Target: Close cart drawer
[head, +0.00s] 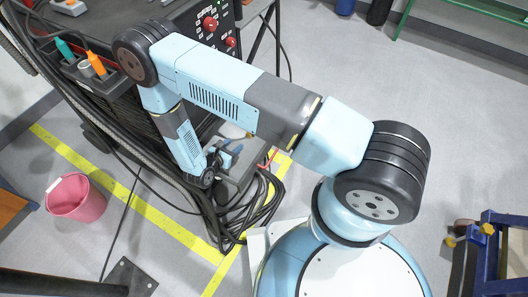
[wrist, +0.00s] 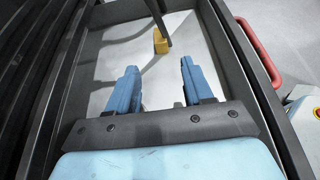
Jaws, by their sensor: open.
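The cart drawer (wrist: 235,60) stands pulled out in the wrist view, with dark walls and a pale floor. Its red handle (wrist: 259,52) is on the outer face at the right. In the head view the drawer (head: 243,178) sticks out low on the cart (head: 170,100), partly hidden by my arm, and the red handle (head: 267,158) shows at its right. My gripper (wrist: 160,86) is open and empty, with two blue fingers over the drawer's inside, apart from the handle. In the head view my gripper (head: 224,158) is small and partly hidden.
Black cables (head: 240,215) hang and pile beside the drawer. A pink bucket (head: 76,197) stands on the floor at left. Floor right of the cart (head: 340,75) is clear.

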